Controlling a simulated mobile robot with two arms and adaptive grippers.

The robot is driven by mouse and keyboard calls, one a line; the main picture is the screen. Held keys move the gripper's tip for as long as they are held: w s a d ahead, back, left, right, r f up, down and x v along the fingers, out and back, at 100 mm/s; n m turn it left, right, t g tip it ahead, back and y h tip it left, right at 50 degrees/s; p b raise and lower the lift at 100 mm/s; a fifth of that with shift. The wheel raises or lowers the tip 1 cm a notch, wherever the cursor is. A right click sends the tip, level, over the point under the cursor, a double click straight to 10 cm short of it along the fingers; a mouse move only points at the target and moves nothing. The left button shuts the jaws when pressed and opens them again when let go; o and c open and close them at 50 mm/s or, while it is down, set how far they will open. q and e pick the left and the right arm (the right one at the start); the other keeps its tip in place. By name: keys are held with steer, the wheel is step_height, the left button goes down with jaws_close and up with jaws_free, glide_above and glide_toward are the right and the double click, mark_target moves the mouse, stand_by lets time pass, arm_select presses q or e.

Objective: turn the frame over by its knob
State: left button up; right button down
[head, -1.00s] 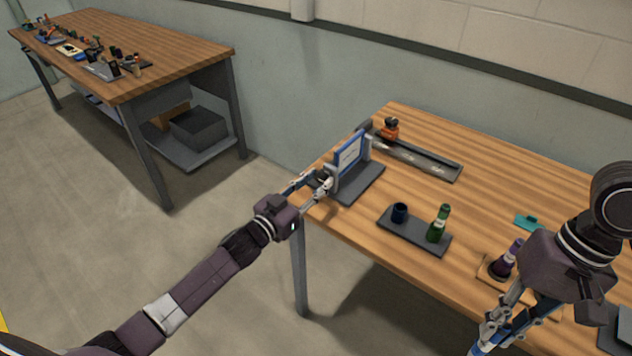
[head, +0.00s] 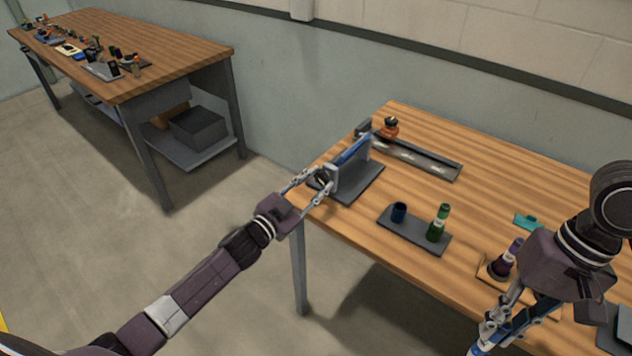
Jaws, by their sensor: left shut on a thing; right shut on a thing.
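The blue-edged frame (head: 352,151) sits between grey uprights on a dark stand (head: 362,184) at the near left corner of the table. It is turned so that mostly its edge shows, and its face is hardly visible. Its dark knob (head: 322,178) is on the near left side, partly hidden by my fingers. My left gripper (head: 318,183) is shut on the knob. My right gripper (head: 487,343) is low at the picture's bottom right, beyond the table's front edge. It is shut on a blue and white item (head: 480,348), mostly hidden and cut off.
A dark tray (head: 412,237) with a dark blue cup (head: 398,213) and a green bottle (head: 438,222) stands right of the stand. Behind are a long grey trough (head: 425,162) and an orange-dark item (head: 390,127). A purple bottle (head: 507,258) stands near my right arm.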

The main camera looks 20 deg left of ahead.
arm_select(q)
steer(key=m, duration=0.3)
steer(key=m+b, duration=0.1)
steer(key=m, duration=0.2)
steer(key=shift+d+f+m, duration=0.1)
steer(key=shift+f+m, duration=0.1)
steer(key=shift+m, duration=0.1)
arm_select(e)
steer(key=shift+f, duration=0.45)
arm_select(q)
steer(key=m+b, duration=0.1)
steer(key=m, duration=0.5)
steer(key=shift+f, duration=0.1)
arm_select(e)
steer(key=shift+f, duration=0.65)
arm_select(q)
steer(key=o, duration=1.2)
steer(key=shift+c, duration=0.2)
steer(key=shift+s, duration=0.1)
steer(key=v, duration=1.2)
